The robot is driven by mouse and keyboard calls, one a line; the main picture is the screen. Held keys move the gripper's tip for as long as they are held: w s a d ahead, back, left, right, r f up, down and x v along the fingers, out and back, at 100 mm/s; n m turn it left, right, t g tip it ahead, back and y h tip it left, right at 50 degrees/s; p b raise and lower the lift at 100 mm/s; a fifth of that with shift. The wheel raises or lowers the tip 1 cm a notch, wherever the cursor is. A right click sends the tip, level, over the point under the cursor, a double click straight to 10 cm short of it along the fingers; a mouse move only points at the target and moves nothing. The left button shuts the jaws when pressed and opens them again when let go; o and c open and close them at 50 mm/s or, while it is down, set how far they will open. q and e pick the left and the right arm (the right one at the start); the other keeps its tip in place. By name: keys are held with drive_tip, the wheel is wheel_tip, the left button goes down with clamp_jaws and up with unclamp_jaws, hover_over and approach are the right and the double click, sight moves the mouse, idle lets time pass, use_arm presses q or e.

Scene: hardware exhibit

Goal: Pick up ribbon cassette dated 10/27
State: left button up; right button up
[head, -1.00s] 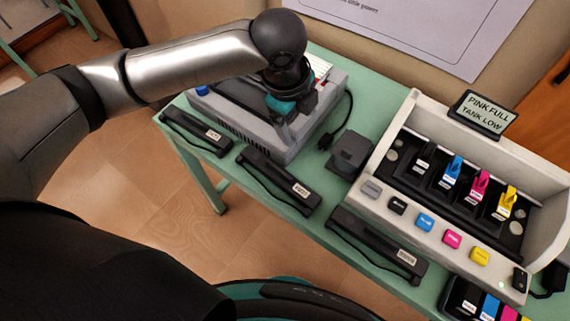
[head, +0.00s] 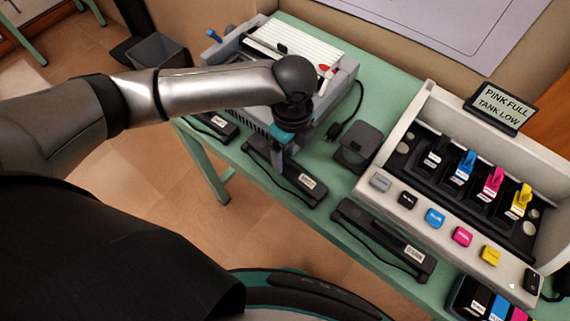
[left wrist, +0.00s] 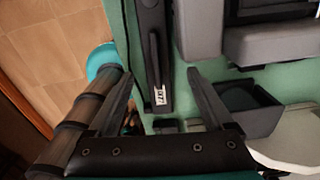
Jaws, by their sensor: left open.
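Three slim black ribbon cassettes with small white labels lie along the front of the green table: the left one (head: 222,124), the middle one (head: 307,182) and the right one (head: 414,253). The head view labels are too small to read. My left gripper (head: 282,165) is over the middle cassette and hides part of it. In the left wrist view, my open gripper (left wrist: 161,75) has one finger on each side of a black cassette (left wrist: 153,40). Its label seems to end in 27 but is hard to read. My right gripper is not in view.
A grey printer (head: 345,75) stands right behind the middle cassette. A dark grey box (head: 361,147) and a black cable and plug lie to its right. A white ink station (head: 455,262) with coloured buttons fills the table's right side. The green table (head: 290,222) has bare strips at the front edge.

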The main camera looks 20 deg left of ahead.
sight(289, 161)
use_arm(q)
drive_tip(key=f, duration=0.2)
drive_tip(key=f+b, duration=0.1)
drive_tip(key=f, duration=0.2)
drive_tip(key=shift+s+a, duration=0.15)
drive_tip(key=shift+s, duration=0.05)
drive_tip(key=shift+r, duration=0.1)
clamp_jaws()
